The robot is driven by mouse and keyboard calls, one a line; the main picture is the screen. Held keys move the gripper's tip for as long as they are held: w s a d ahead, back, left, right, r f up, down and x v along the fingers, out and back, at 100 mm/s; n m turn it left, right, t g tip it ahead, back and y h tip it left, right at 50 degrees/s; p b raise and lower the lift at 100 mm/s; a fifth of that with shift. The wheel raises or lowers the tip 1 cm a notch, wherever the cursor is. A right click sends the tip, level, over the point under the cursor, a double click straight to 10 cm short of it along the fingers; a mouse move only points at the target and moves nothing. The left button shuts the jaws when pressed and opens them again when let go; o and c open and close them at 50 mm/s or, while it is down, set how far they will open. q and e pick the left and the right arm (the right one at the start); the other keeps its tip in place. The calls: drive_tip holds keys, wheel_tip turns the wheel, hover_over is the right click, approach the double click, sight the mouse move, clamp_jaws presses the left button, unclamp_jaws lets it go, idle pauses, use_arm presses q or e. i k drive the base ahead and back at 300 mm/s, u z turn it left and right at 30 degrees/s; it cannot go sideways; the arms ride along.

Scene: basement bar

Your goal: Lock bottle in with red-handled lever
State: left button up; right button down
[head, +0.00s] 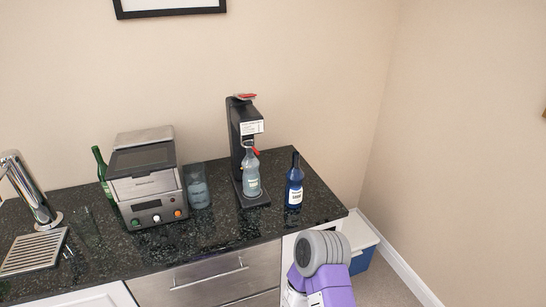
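A black soda-maker-like machine (235,130) stands on the dark countertop in the head view. A pale, clear bottle (252,178) with a label stands upright on its base, under the head of the machine. A small red-handled lever (256,151) shows beside the bottle's neck; its exact position is too small to tell. Another red part (246,96) sits on top of the machine. Neither of my grippers shows. Part of my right arm, purple and grey, is at the bottom right, in front of the counter, apart from the machine.
A blue bottle (294,183) stands right of the machine, near the counter's right end. A glass jar (198,188), a silver appliance (146,180), a green bottle (103,172) and a tap (28,190) with a drip tray (33,251) are left. A white-and-blue bin (361,240) is on the floor.

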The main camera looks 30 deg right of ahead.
sight(242, 142)
drive_tip(key=z, duration=0.05)
drive_tip(key=k, duration=0.3)
drive_tip(key=z, duration=1)
drive_tip(key=i, duration=0.85)
drive_tip(key=u, duration=0.55)
